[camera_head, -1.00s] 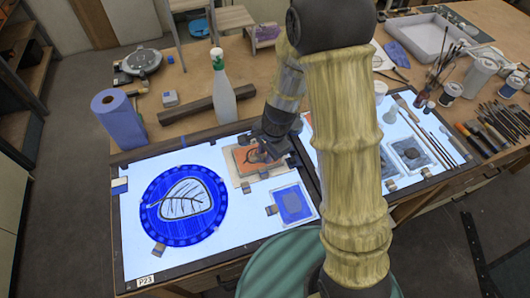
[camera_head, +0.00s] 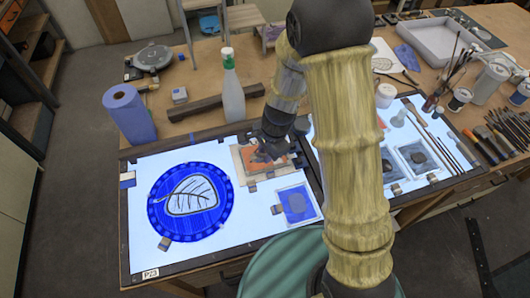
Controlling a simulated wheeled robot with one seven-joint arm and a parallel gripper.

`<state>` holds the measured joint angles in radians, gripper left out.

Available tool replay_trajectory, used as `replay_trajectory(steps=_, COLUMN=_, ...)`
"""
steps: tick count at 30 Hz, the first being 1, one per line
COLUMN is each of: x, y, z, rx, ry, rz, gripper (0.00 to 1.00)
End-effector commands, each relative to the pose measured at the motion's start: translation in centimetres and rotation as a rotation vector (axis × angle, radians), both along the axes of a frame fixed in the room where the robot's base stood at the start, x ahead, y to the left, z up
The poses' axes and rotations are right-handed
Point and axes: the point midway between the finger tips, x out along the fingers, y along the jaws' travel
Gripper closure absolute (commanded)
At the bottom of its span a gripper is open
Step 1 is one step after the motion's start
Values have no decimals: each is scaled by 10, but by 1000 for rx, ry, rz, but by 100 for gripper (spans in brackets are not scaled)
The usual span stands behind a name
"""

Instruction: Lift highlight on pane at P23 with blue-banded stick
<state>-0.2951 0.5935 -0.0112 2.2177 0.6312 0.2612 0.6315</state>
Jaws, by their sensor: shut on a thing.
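The round blue pane (camera_head: 158,218) lies on the white light table at the left, with a pale, dark-veined leaf in its middle. The P23 label (camera_head: 150,273) is at that table's front left corner. My gripper (camera_head: 262,151) is over the small orange pane (camera_head: 252,164), right of the round pane and apart from it. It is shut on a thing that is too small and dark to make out. I cannot see a blue band, and the stick's tip is hidden or blurred. Whether it touches the orange pane cannot be told.
A small blue square pane (camera_head: 296,204) lies in front of the orange one. A spray bottle (camera_head: 232,90), a dark bar (camera_head: 215,101) and a blue roll (camera_head: 129,113) stand behind. Brushes and tools (camera_head: 493,142) crowd the right. My arm hides the middle.

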Motion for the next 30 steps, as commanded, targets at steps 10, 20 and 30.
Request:
replay_trajectory(steps=10, x=9, y=-11, z=1, rx=0, ry=-1, rz=0, gripper=100)
replay_trajectory(steps=20, x=13, y=-18, z=2, rx=0, ry=0, rz=0, gripper=100)
replay_trajectory(steps=30, x=12, y=-14, z=1, rx=0, ry=-1, rz=2, gripper=100)
